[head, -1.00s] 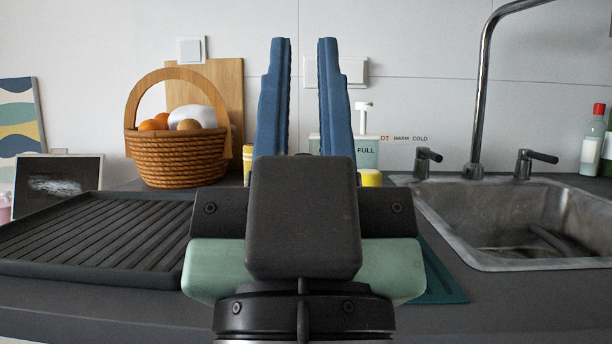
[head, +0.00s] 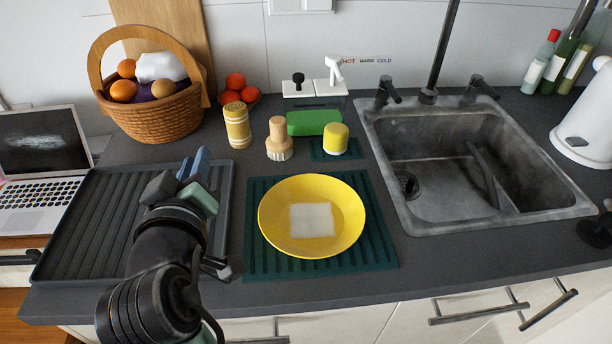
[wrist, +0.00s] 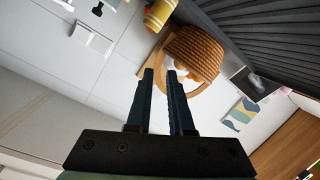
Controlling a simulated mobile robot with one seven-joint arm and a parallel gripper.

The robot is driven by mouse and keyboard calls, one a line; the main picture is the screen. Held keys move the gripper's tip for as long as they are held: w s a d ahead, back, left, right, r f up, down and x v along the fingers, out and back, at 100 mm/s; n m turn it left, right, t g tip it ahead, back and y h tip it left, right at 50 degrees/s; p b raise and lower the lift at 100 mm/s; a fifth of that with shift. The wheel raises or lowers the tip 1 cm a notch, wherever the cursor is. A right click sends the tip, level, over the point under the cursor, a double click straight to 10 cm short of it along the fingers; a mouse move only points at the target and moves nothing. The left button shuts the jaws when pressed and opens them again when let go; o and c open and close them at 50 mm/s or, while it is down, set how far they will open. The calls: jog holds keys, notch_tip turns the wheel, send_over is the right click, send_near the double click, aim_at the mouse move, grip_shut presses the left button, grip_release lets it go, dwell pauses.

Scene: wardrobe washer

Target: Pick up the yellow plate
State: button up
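The yellow plate (head: 276,222) lies on a dark teal ribbed mat (head: 378,256) in the middle of the counter in the head view. It is round and shallow, with a white square piece in its centre. My gripper (head: 194,160) is over the dark ribbed drying tray, left of the plate and apart from it. Its blue fingers also show in the wrist view (wrist: 160,74), with a gap between them and nothing held. The plate is not in the wrist view.
The dark drying tray (head: 80,222) lies left of the mat. The sink (head: 397,180) is to the right. A fruit basket (head: 160,115) is back left.

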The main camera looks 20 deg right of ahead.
jog(key=s+f+n+g+h+p, duration=0.15)
jog(key=s+g+p, duration=0.3)
jog(key=p, duration=0.55)
jog(key=n+g+h+p, duration=0.25)
jog(key=g+p, duration=0.35)
jog(key=p, duration=0.6)
send_near(286, 247)
jog(key=shift+m, duration=0.4)
jog(key=p+x, duration=0.1)
jog(key=x, duration=0.3)
jog(key=shift+d, duration=0.1)
jog(key=shift+t, duration=0.25)
jog(key=shift+p+x, duration=0.55)
jog(key=shift+x, duration=1.9)
jog(key=shift+s+f, duration=0.1)
jog(key=shift+c, duration=0.3)
grip_shut()
